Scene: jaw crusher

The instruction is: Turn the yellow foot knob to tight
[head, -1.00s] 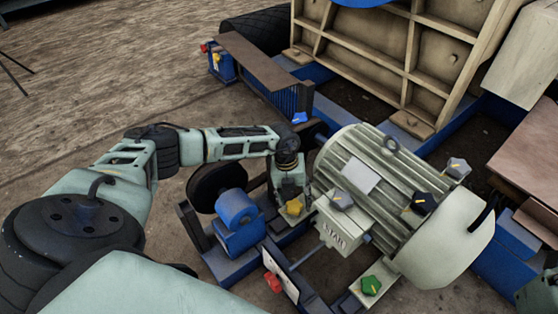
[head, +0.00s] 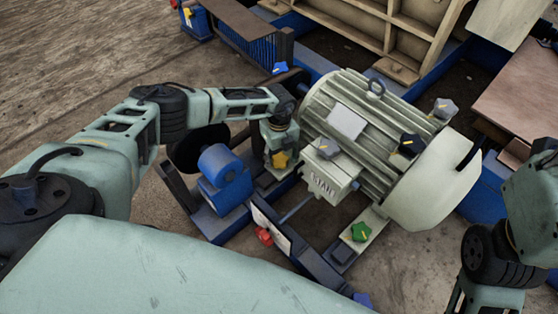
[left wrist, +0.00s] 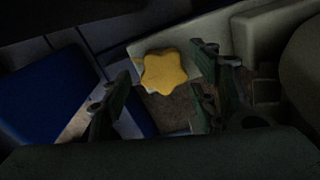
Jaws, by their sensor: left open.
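The yellow foot knob (head: 280,159) is star-shaped and sits at the motor's foot, left of the terminal box in the head view. In the left wrist view the yellow knob (left wrist: 165,72) lies on a pale foot plate, between and beyond the two fingers. My left gripper (head: 279,146) points down over it. In the left wrist view my left gripper (left wrist: 160,80) is open, with a finger on either side of the knob and visible gaps. I cannot tell the fingers' height against the knob. My right arm shows at the right edge, but its gripper is out of view.
The ribbed grey motor (head: 365,115) stands close to the right of my left gripper. A blue bearing block (head: 224,180) is close on its left. Green (head: 360,232), red (head: 264,236), blue (head: 279,68) and dark (head: 410,144) knobs are nearby.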

